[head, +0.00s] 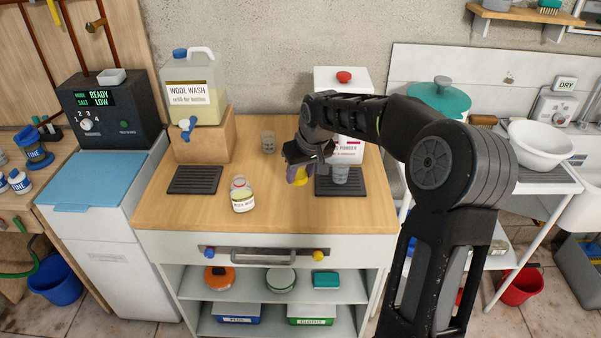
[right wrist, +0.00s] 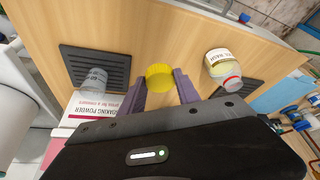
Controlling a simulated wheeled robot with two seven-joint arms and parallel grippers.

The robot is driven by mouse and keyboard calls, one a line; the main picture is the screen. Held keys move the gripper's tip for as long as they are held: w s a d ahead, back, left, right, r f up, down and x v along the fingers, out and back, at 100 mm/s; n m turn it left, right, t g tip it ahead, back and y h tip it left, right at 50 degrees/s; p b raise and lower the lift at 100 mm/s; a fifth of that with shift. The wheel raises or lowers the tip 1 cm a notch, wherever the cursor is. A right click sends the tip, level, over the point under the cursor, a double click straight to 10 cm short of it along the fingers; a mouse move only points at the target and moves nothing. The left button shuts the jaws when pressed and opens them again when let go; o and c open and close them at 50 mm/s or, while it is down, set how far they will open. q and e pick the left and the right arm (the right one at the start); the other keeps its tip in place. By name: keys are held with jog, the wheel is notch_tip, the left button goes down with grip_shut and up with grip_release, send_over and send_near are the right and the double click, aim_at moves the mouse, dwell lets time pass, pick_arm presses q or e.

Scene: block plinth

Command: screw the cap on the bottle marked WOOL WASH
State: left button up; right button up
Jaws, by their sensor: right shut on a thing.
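The small bottle (head: 242,196) with a white label and pale yellow content stands upright on the wooden top. Its neck has a reddish ring and no cap shows on it. It also shows in the right wrist view (right wrist: 221,64). My right gripper (head: 298,174) is shut on a yellow cap (head: 301,178), held above the wooden top to the right of the bottle. In the right wrist view the cap (right wrist: 160,76) sits between the two purple fingertips. My left gripper is not in view.
A large WOOL WASH refill container (head: 193,92) stands on a wooden block behind the bottle. Dark drip mats lie at left (head: 195,180) and right (head: 352,187). The front middle is clear.

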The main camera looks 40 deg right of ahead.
jog(key=s+a+f+n, duration=0.1)
jog(key=a+f, duration=0.2)
jog(key=a, duration=0.8)
jog(key=s+a+f, duration=0.2)
jog(key=a+f, duration=0.1)
jog(key=a, duration=0.9)
jog(key=shift+a+n+y, duration=0.15)
jog(key=shift+n+y, duration=0.15)
jog(key=shift+n, duration=0.1)
jog(key=shift+f, duration=0.1)
